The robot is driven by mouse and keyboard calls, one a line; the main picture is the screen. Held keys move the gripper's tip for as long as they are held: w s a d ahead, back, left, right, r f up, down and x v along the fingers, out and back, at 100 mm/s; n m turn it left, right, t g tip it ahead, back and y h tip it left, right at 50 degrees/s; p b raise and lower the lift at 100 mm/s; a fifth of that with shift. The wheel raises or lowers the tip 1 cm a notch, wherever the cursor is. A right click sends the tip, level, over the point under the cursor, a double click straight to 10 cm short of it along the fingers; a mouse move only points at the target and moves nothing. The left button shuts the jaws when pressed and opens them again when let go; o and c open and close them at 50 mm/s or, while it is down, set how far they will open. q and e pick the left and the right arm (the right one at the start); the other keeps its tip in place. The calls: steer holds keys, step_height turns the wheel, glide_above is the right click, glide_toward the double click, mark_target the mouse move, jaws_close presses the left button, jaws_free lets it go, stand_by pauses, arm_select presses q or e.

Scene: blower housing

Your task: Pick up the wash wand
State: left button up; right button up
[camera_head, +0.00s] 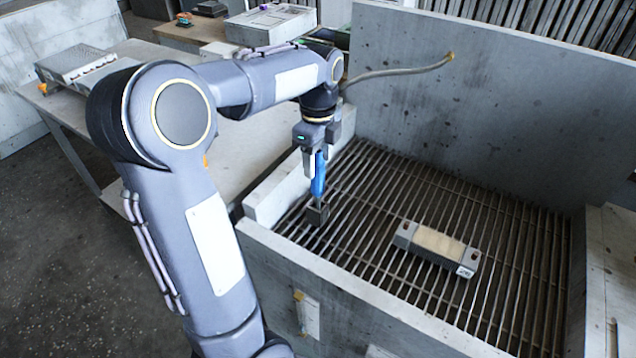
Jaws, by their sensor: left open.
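A blue, handle-like piece (318,174), which looks like the wash wand, shows upright at my left gripper (317,209), over the left part of the wash bin's grating. The gripper points down with its jaws open; its dark fingertips are low, close above or at the bars. I cannot tell whether the blue piece is between the fingers or behind them. A grey hose (400,72) runs from a brass fitting on the bin's back wall toward the left and passes behind my left wrist. The wand's lower end is hidden or too small to tell. My right gripper is not in view.
A grey block with a tan middle (437,243) lies on the grating (505,225), right of my gripper. Raised grey walls (480,110) stand behind the grating. A table (245,155) with grey boxes is at the left. The grating's right part is clear.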

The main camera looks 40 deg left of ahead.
mark_target(318, 189)
arm_select(q)
steer(key=shift+f, duration=1.3)
steer(key=shift+r, duration=0.1)
jaws_close()
